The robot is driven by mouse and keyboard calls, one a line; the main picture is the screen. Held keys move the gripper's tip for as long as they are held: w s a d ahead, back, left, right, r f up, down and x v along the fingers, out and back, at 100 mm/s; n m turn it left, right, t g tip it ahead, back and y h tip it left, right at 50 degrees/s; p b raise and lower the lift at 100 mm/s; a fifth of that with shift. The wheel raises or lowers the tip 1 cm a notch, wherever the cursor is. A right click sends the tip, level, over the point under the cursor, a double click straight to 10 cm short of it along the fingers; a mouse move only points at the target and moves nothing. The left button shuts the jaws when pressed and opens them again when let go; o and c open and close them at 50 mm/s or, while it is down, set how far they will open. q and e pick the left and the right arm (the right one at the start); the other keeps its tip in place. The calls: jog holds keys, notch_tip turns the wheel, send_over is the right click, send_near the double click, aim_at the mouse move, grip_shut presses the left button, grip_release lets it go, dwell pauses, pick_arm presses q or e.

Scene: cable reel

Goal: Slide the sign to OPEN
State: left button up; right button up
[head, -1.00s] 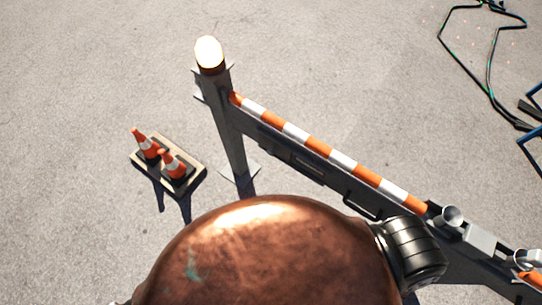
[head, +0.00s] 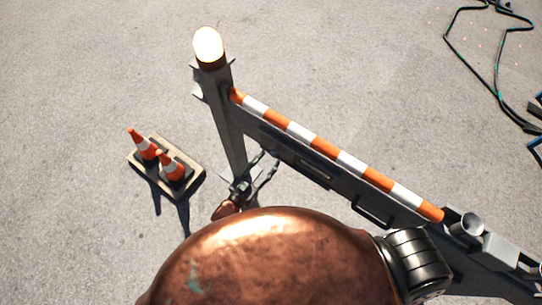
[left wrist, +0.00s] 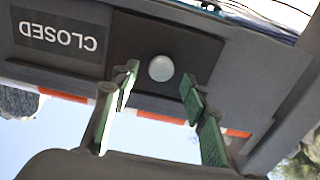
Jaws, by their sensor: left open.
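In the left wrist view a dark square panel (left wrist: 205,50) with a pale round knob (left wrist: 160,68) sits in the grey barrier board. The word CLOSED (left wrist: 58,38) shows upside down to the left of the panel; the word OPEN is not visible. My left gripper (left wrist: 159,80) is open, its green-padded fingers on either side of the knob in the picture, holding nothing. I cannot tell how far the tips are from the board. In the head view my left gripper (head: 265,161) is beside the barrier (head: 330,178), near the post. My right gripper is not in view.
The barrier's orange-and-white striped top rail (head: 325,150) runs down to the right from a grey post (head: 222,120) with a lit lamp (head: 208,46). Dark cables (head: 495,60) lie at the upper right.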

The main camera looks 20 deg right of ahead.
aim_at(275, 152)
pick_arm(q)
jog(key=shift+x, duration=1.45)
jog(key=shift+c, duration=0.3)
grip_shut()
